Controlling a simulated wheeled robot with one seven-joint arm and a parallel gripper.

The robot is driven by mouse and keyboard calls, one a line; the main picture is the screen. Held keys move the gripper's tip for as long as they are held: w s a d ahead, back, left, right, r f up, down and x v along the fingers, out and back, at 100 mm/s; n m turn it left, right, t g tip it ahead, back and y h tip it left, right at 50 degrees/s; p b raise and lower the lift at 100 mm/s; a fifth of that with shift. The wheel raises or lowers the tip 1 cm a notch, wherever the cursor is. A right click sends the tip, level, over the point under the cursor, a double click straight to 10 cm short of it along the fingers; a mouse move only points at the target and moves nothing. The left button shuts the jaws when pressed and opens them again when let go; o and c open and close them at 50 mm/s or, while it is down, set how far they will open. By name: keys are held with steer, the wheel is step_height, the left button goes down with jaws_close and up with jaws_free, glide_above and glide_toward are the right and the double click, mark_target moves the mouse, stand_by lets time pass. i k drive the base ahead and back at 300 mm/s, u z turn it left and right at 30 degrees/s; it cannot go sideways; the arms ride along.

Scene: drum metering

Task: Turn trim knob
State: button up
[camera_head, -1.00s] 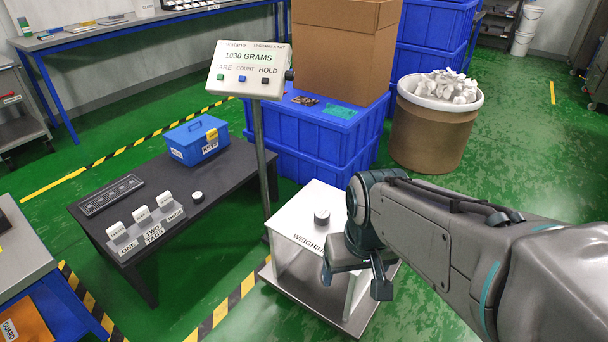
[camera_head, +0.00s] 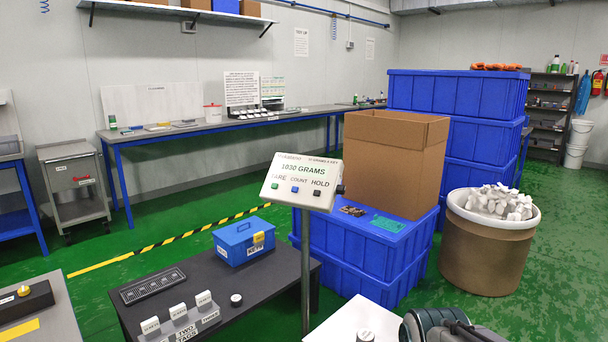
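No label reading trim shows, so I cannot tell which knob is the trim knob. A grey knob (camera_head: 366,336) sits on the white weighing box (camera_head: 345,320) at the bottom edge, mostly cut off. Another small round knob (camera_head: 236,299) lies on the dark table. My gripper is out of view below; only part of my arm shows at the bottom right.
The dark table (camera_head: 262,283) holds a blue lockable box (camera_head: 244,241), a slotted strip and several tags. Blue crates (camera_head: 354,245) with a cardboard box (camera_head: 393,160) stand behind the display. A drum (camera_head: 487,255) of white pieces stands right. Green floor is clear at far right.

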mark_target(340, 190)
steer(key=k, duration=0.6)
steer(key=z, duration=0.8)
steer(key=i, duration=1.35)
steer(key=u, duration=0.8)
